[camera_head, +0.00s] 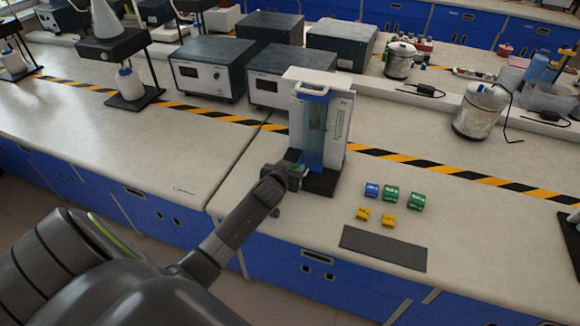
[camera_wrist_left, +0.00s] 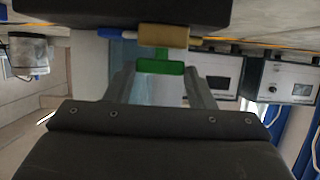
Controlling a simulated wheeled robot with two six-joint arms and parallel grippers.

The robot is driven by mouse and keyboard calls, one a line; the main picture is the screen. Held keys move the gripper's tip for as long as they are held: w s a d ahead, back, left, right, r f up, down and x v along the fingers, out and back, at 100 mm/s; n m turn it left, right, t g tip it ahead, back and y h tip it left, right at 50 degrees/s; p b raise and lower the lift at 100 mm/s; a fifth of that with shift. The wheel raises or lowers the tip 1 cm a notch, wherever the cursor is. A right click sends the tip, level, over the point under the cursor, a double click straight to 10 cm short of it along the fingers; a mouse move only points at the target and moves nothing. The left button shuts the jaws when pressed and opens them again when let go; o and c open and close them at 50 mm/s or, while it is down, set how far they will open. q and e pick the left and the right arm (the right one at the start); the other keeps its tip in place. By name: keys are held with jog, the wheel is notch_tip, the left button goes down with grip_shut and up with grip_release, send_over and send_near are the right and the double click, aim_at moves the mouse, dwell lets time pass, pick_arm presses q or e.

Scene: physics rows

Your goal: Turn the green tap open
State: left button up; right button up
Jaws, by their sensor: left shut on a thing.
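A clear bluish column apparatus (camera_head: 313,130) with a white back panel stands upright on a black base at the bench's front edge. My left gripper (camera_head: 298,172) is at its lower front. In the left wrist view the green tap (camera_wrist_left: 156,67) lies between the two fingertips of my left gripper (camera_wrist_left: 158,78), which is shut on it. A tan, cylinder-like part (camera_wrist_left: 164,36) shows just above the tap there. In the head view the gripper largely hides the tap, so its turn angle cannot be told. My right gripper is not in view.
Blue and green small blocks (camera_head: 390,194) and yellow ones (camera_head: 388,220) lie right of the column, near a dark flat mat (camera_head: 383,248). Instrument boxes (camera_head: 276,80) stand behind. A metal pot (camera_head: 481,112) stands at the right. Bench left of the column is clear.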

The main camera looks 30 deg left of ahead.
pick_arm(q)
jog(key=o, duration=1)
jog(key=b+v, duration=0.1)
jog(key=v, duration=1.6)
jog(key=shift+s+d, duration=0.15)
jog(key=shift+s, duration=0.05)
jog(key=shift+f, duration=0.1)
